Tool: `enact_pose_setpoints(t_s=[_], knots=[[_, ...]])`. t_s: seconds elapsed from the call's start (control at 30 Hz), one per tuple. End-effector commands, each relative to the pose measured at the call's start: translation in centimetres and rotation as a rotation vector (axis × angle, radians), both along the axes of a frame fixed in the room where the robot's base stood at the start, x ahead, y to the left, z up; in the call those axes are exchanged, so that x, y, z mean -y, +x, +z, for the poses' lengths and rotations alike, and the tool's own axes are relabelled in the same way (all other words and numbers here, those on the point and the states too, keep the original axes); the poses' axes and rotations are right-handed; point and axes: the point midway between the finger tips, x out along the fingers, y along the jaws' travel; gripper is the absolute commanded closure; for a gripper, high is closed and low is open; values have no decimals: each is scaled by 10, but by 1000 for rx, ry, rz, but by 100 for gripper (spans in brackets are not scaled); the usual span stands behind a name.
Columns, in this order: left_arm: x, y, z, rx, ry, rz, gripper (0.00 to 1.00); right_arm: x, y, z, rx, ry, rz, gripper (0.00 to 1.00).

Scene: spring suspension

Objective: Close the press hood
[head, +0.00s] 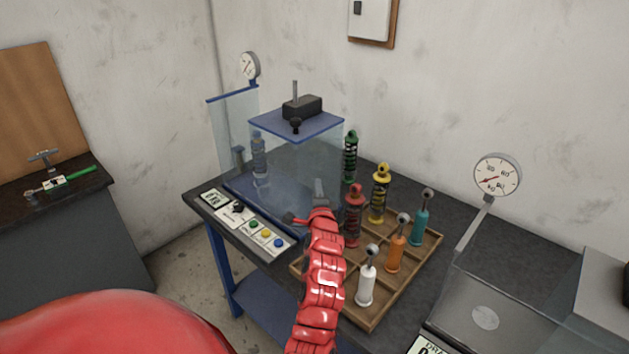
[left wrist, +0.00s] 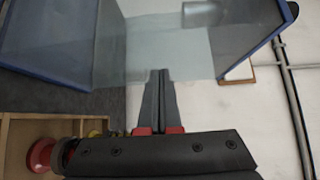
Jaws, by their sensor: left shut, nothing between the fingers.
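The press (head: 297,125) stands on the dark table, with a blue top plate, clear side walls and a black block with a rod on top. A clear panel with a blue top edge (head: 228,130) stands out at its left, apart from the front side, so the hood looks open. A spring shock (head: 259,160) is seen at the press's left side. My left gripper (head: 320,190) is in front of the press's right clear wall; contact cannot be told. In the left wrist view its fingers (left wrist: 155,95) are together and empty, before clear panels (left wrist: 165,45). My right gripper is not in view.
A wooden tray (head: 377,321) with several coloured shocks lies right of the arm. A control panel with buttons (head: 262,235) is at the table's front left. A dial gauge (head: 497,177) stands at right, and another gauge (head: 249,66) behind the press.

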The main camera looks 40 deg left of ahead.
Motion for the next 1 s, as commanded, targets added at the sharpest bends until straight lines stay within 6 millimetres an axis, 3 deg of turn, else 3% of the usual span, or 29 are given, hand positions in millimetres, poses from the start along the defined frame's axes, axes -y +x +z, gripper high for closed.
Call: enact_pose_setpoints(t_s=[0.17, 0.67, 0.87, 1.0], knots=[[-14, 1, 3, 4, 2, 0, 100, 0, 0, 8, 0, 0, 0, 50], [-17, 1, 1, 2, 3, -1, 100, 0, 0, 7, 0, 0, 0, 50], [-32, 3, 2, 0, 6, 0, 100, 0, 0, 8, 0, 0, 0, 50], [-52, 4, 2, -2, 7, 1, 100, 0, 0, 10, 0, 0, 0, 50]])
